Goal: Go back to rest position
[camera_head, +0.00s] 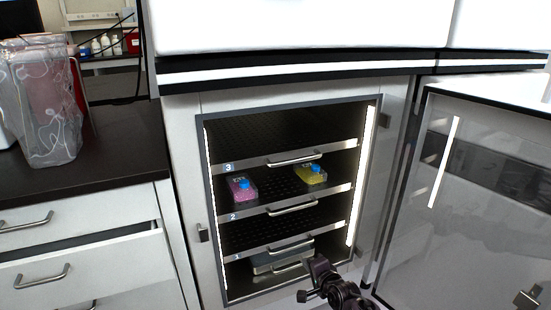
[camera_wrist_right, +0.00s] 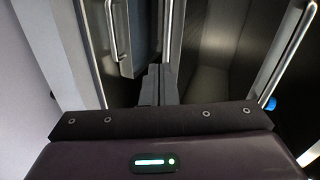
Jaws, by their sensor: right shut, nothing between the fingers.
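My right gripper (camera_head: 310,282) is in front of the lower part of the open cabinet in the head view, near the lowest shelf handle. Its fingers (camera_wrist_right: 158,84) show shut and empty in the right wrist view, with metal shelf fronts and handles beyond them. The cabinet (camera_head: 207,200) has lit side strips and numbered pull-out shelves. My left gripper is not in view.
The cabinet door (camera_head: 480,190) stands wide open at the right. A dark counter (camera_head: 100,170) with a plastic-wrapped container (camera_head: 45,110) is at the left, over white drawers (camera_head: 75,270), one slightly open. A large white unit (camera_head: 300,25) overhangs the cabinet.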

